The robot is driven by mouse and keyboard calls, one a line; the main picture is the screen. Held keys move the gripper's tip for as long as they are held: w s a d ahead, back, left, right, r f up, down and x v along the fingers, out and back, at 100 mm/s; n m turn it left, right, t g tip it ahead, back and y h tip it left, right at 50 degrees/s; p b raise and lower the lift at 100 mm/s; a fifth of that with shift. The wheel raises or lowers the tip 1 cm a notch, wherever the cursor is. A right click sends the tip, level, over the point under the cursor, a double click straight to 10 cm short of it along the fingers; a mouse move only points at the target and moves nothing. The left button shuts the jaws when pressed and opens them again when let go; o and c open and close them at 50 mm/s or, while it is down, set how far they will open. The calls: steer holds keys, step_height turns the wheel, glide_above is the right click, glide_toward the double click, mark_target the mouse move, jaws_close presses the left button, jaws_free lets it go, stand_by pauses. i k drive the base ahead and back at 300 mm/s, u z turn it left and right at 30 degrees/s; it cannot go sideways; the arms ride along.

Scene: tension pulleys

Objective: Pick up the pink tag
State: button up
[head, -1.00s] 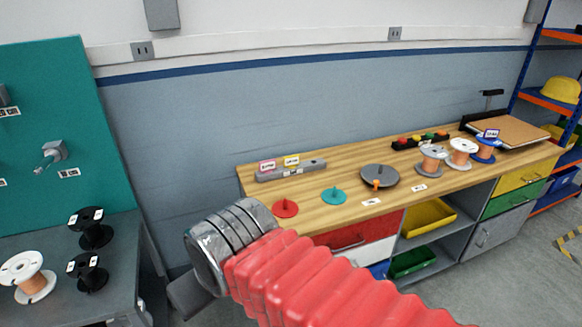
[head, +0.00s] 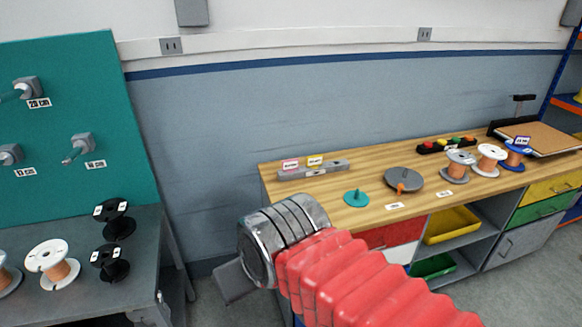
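The pink tag (head: 290,165) stands upright at the left end of a grey holder bar (head: 318,171) on the wooden bench. A yellow tag (head: 315,161) stands beside it on the same bar. My arm reaches in from the lower right, with a red ribbed sleeve and a metal wrist. My gripper (head: 232,283) shows only as a grey part at the wrist's lower left, in front of the bench and well apart from the tag. Its fingers cannot be made out, so its opening is unclear.
A teal disc (head: 356,199), a grey disc (head: 403,180) and several wire spools stand on the wooden bench (head: 440,166). A grey table (head: 60,299) with black spools (head: 114,219) and a teal pegboard (head: 70,130) stand at left. A gap separates the two benches.

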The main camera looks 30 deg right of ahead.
mark_target(289, 166)
steer(key=u, duration=0.05)
steer(key=i, duration=1)
steer(key=z, duration=0.05)
